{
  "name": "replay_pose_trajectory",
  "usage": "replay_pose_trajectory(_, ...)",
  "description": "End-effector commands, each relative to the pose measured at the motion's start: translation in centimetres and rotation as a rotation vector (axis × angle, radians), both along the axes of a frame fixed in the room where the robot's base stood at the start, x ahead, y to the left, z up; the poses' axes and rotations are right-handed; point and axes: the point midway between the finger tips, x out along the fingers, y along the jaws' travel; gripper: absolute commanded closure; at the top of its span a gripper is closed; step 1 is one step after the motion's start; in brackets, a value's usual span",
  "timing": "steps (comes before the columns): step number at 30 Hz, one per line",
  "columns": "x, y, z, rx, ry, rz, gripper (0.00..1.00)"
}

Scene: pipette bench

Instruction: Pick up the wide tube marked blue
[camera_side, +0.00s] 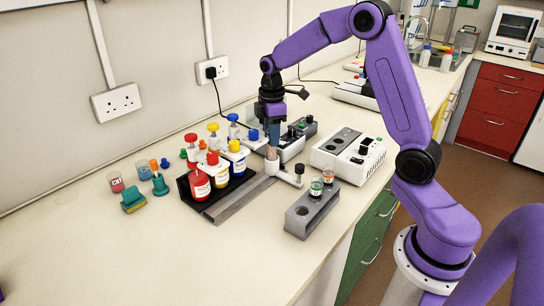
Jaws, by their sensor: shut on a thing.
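My gripper (272,132) points straight down at the middle of the bench, above the end of a long grey rail. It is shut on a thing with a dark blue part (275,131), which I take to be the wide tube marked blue. The fingers hide most of it and its mark is too small to read. A grey block (297,222) to the right of the gripper holds a tube with a green band (316,188) and a tube with an orange band (328,177). A hole at the block's front is empty.
The bench front (190,265) is clear.

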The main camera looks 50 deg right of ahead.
Motion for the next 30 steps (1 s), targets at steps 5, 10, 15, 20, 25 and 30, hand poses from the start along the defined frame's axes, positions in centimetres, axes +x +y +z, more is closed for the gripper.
replay_pose_trajectory(5,0.0,0.0,1.1,0.0,-0.001,0.0,1.0)
replay_pose_trajectory(10,0.0,0.0,2.2,0.0,-0.002,0.0,1.0)
replay_pose_trajectory(15,0.0,0.0,3.1,-0.001,-0.001,0.0,1.0)
replay_pose_trajectory(20,0.0,0.0,3.5,0.0,0.0,0.0,1.0)
replay_pose_trajectory(25,0.0,0.0,3.6,0.0,0.0,0.0,1.0)
replay_pose_trajectory(30,0.0,0.0,3.9,0.0,-0.001,0.0,1.0)
